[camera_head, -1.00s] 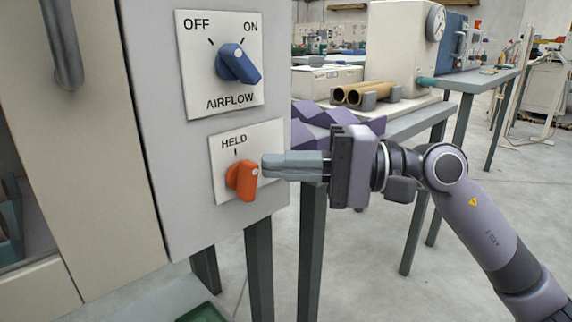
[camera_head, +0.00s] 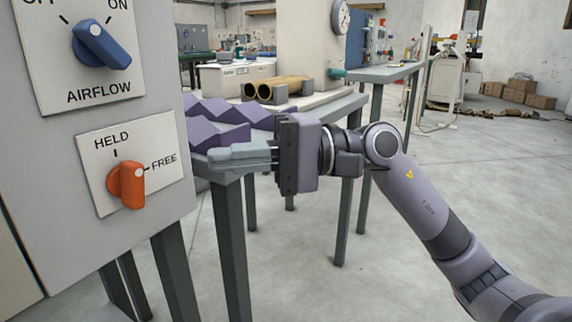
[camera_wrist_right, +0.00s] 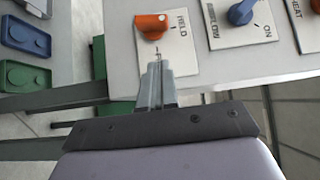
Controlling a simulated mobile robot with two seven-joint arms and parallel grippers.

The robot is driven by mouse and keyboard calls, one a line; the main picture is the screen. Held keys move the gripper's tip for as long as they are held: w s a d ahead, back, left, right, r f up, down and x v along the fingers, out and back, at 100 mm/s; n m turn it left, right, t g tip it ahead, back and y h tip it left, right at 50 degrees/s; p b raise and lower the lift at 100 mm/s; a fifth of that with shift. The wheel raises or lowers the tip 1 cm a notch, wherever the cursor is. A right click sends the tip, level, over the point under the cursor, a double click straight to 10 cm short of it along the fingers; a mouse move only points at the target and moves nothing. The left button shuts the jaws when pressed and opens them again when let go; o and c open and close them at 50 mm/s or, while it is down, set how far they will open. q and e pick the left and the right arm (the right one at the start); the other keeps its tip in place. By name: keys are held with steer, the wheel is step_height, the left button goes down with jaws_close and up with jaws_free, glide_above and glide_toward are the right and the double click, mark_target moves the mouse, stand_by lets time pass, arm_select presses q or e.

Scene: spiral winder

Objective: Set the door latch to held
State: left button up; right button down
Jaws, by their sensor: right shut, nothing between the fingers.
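The door latch is an orange knob (camera_head: 128,186) on a white plate (camera_head: 164,196) marked HELD at the top and FREE at the right. The knob's white dot is at its right side, towards the FREE mark. My right gripper (camera_head: 212,158) is shut and empty, to the right of the plate and apart from the knob in the head view. In the right wrist view the shut fingertips (camera_wrist_right: 160,66) lie just below the orange knob (camera_wrist_right: 152,25), with the HELD label beside it. My left gripper is not in view.
A blue AIRFLOW knob (camera_head: 102,45) sits above the latch on the same grey panel (camera_head: 60,215). Behind my gripper is a bench (camera_head: 330,110) with purple zigzag blocks (camera_head: 215,120) and brown tubes (camera_head: 276,89). Open floor lies to the right.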

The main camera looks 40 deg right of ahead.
steer(key=f+v, duration=0.1)
steer(key=v, duration=0.5)
steer(key=shift+s+d, duration=0.2)
stand_by(0.4)
